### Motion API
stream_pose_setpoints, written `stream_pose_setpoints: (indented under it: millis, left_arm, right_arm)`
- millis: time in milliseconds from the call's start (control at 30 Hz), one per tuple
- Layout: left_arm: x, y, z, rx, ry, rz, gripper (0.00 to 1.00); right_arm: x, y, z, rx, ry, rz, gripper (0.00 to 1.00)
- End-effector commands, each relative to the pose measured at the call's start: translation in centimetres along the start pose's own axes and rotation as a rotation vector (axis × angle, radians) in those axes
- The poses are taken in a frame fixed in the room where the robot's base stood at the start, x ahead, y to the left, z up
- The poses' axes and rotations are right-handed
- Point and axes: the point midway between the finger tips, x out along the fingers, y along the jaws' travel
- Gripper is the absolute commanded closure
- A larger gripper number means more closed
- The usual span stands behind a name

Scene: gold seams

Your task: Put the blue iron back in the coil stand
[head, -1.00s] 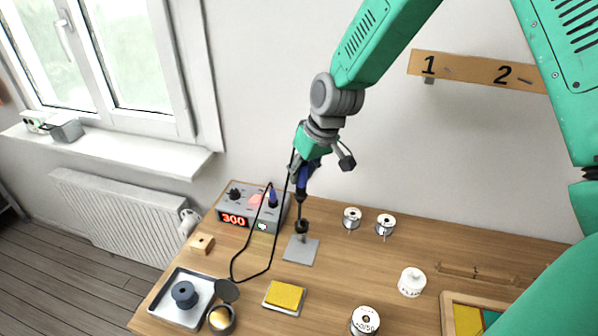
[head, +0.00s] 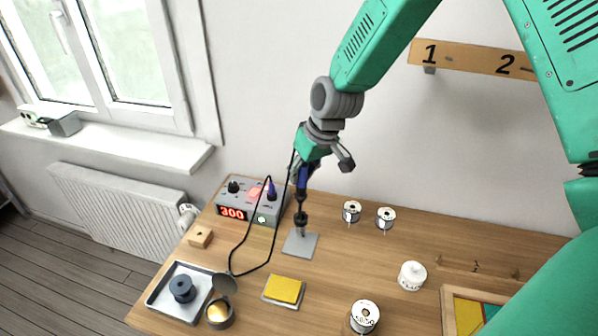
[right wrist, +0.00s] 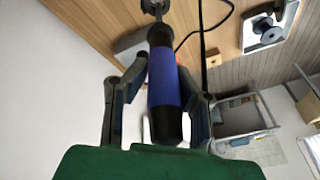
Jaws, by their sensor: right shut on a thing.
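The blue iron (head: 302,182) is held upright by my right gripper (head: 307,170), which is shut around its blue handle. In the right wrist view the handle (right wrist: 165,82) sits between the two fingers (right wrist: 164,100). The coil stand (head: 299,246) is a square grey plate with a dark coil above it, on the table near the soldering station. The iron's lower end is in line with the coil, right at its top. I cannot tell how far the tip is inside. The iron's cord loops left to the station. My left gripper is not in view.
The soldering station (head: 235,212) showing 300 stands just left of the stand. A yellow sponge (head: 284,290), a tip-cleaner tin (head: 219,313) and a metal tray (head: 170,310) lie in front. Solder spools (head: 352,211) stand to the right.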

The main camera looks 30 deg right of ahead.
Motion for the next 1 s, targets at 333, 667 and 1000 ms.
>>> stream_pose_setpoints:
  millis: [333, 667, 1000]
  left_arm:
    - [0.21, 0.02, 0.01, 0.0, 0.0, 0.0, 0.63]
    - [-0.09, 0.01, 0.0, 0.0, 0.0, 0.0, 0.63]
    - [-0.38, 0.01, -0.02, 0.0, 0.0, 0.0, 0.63]
  right_arm:
    - [0.43, -0.05, 0.09, -0.001, 0.001, 0.001, 1.0]
    - [0.35, -0.12, 0.06, -0.007, 0.001, 0.021, 1.0]
    - [0.42, 0.03, 0.09, -0.016, 0.004, 0.052, 1.0]
